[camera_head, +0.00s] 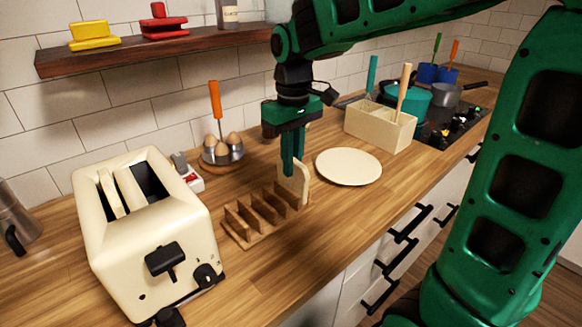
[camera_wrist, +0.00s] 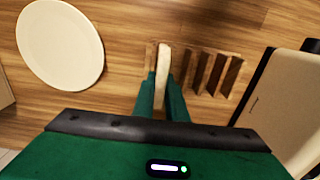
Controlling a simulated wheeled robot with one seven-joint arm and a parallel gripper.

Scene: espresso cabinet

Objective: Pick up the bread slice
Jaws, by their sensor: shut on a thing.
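A bread slice (camera_head: 298,181) stands upright at the far right end of the wooden toast rack (camera_head: 247,235) in the head view. My gripper (camera_head: 292,170) points down over it with green fingers on the slice. In the wrist view the slice's pale edge (camera_wrist: 163,60) lies between my two fingers (camera_wrist: 162,100), which are closed on it. The slice still appears to be in or just at the rack's end slot; I cannot tell whether it is lifted. The rack's other slots (camera_wrist: 216,72) look empty.
A cream toaster (camera_head: 150,235) stands left of the rack, with a slice in one slot. A cream plate (camera_head: 348,167) lies right of the rack. Behind are an egg holder (camera_head: 222,155) and a utensil box (camera_head: 380,128). A wall shelf (camera_head: 150,50) hangs above.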

